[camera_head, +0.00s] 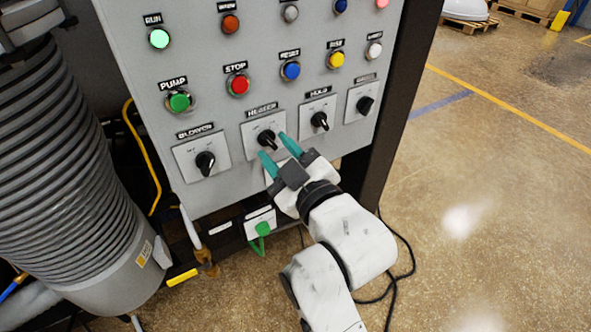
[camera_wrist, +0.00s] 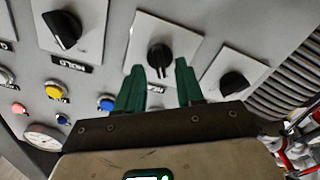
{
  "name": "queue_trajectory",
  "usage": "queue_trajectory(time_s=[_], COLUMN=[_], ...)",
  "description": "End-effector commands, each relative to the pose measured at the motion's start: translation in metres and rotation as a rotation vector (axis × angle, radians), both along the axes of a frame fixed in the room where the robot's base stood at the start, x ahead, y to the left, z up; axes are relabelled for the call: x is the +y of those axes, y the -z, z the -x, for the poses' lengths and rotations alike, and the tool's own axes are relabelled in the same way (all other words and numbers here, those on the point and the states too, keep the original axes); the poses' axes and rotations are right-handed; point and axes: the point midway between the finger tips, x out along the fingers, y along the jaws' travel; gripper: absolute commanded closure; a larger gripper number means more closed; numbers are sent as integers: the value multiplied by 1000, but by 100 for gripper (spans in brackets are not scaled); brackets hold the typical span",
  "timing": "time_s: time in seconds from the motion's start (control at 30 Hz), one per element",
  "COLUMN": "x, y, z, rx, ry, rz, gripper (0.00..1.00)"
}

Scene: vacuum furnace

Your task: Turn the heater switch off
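The heater switch (camera_head: 266,137) is a black rotary knob on a white square plate, second from left in the panel's lowest row. Its label reads roughly "HEATER" in the head view. In the wrist view the knob (camera_wrist: 159,57) shows upside down at the top middle, with its pointer bar near vertical. My gripper (camera_head: 277,150) is open and empty, its two teal fingers pointing at the knob from the lower right. In the wrist view the fingertips (camera_wrist: 159,67) lie left and right of the knob, apart from it. I cannot tell the exact depth gap.
The blower knob (camera_head: 205,160) sits to the left, the hold knob (camera_head: 319,120) and another knob (camera_head: 364,104) to the right. Buttons, including a red stop button (camera_head: 239,85), are above. A ribbed grey hose (camera_head: 50,160) stands at left.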

Motion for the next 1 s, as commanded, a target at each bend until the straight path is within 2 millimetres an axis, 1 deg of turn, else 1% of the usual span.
queue_trajectory(time_s=[0.3,0.5,0.7,1.0], x=[-34,-48,-53,-52], y=[2,2,1,1], z=[51,72,78,78], rx=[2,2,0,1], ry=[1,0,0,0], rz=[-2,-1,0,1], gripper=[63,63,63,63])
